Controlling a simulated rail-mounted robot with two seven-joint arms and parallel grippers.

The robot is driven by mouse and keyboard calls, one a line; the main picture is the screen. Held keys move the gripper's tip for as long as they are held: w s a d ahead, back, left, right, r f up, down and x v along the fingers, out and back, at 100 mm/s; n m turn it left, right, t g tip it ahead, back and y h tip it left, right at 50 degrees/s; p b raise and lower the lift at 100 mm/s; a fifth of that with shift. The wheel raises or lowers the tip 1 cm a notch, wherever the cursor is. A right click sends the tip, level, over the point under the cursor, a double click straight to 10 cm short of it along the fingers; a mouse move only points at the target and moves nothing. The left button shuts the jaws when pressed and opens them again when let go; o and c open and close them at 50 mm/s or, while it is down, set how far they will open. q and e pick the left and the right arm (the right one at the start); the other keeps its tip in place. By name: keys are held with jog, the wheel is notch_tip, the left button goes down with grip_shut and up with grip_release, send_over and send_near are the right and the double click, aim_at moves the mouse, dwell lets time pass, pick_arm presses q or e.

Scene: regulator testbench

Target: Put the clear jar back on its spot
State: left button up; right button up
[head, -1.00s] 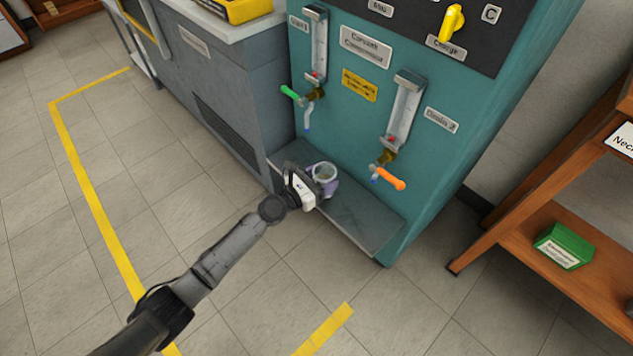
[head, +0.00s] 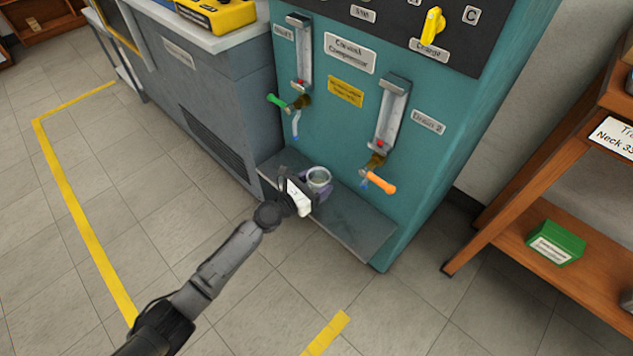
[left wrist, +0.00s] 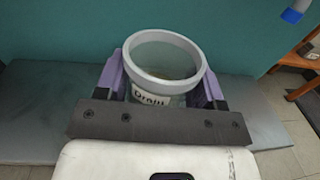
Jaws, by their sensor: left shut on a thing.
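The clear jar (head: 318,177) has a pale rim and stands upright at the teal machine's shelf (head: 352,226). In the left wrist view the jar (left wrist: 165,62) shows a white label with partly hidden lettering, "Drain", and some yellowish content low inside. My left gripper (head: 312,190) is shut on the jar, with a purple finger on each side of it. The gripper's body hides the jar's lower front, and I cannot tell whether its base touches the shelf. My right gripper is not in view.
Above the shelf are a green-handled tap (head: 277,101) and an orange-handled tap (head: 380,183). A grey cabinet (head: 205,90) adjoins the machine on the left. A wooden rack (head: 500,235) with a green box (head: 555,243) stands at the right. The shelf's right part is clear.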

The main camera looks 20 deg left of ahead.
pick_arm(q)
jog(key=shift+f+b, duration=0.35)
jog(key=shift+f, duration=0.05)
jog(key=o, duration=1.1)
jog(key=shift+p+v, duration=1.6)
jog(key=shift+v, duration=5.3)
